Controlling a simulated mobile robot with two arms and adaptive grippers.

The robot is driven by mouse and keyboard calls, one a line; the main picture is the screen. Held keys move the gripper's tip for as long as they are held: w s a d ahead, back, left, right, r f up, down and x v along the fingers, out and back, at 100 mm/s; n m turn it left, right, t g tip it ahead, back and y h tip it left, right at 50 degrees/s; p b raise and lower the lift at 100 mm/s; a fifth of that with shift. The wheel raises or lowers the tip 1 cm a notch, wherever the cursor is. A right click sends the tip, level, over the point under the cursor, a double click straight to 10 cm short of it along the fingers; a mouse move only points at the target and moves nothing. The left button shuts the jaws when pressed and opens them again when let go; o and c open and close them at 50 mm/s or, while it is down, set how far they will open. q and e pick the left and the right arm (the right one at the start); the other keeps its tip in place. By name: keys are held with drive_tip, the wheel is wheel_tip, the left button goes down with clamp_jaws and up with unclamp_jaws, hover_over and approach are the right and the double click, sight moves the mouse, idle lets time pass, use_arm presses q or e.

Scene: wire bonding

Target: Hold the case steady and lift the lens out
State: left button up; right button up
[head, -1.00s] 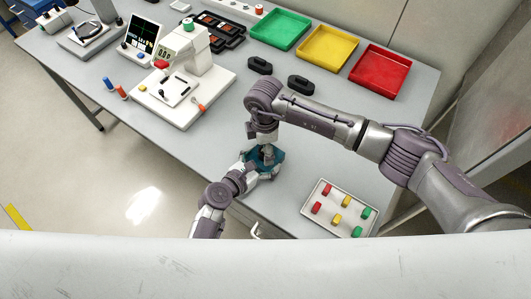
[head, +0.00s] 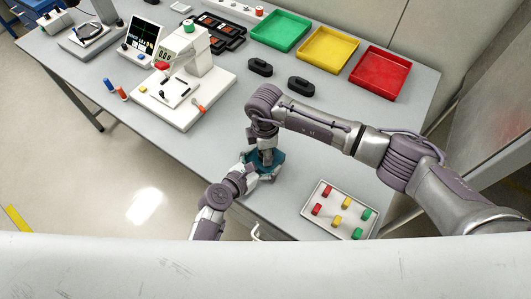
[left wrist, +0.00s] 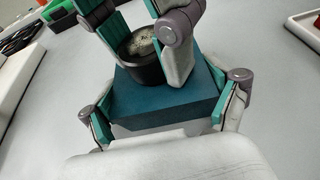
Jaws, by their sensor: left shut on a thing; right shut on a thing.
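The case is a teal-blue block (left wrist: 165,102) near the table's front edge; in the head view only a little teal (head: 279,158) shows among the grippers. My left gripper (left wrist: 168,112) is shut on the case, one finger at each side. The lens is a short black cylinder with a mottled grey top (left wrist: 145,72), upright at the top of the case. My right gripper (left wrist: 143,45) comes from above and is shut around the lens; it also shows in the head view (head: 265,157). Whether the lens is clear of the case cannot be told.
A white tray (head: 309,211) with several coloured pieces lies to the right. Green (head: 257,34), yellow (head: 305,52) and red (head: 357,76) trays stand at the back, with two black holders (head: 260,67) in front. A white machine (head: 195,100) stands left. The tabletop between is clear.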

wheel_tip(320, 180, up, 10)
drive_tip(key=shift+r, duration=0.1)
use_arm(q)
drive_tip(key=o, duration=1)
drive_tip(key=shift+c, duration=0.2)
drive_tip(key=v, duration=1.2)
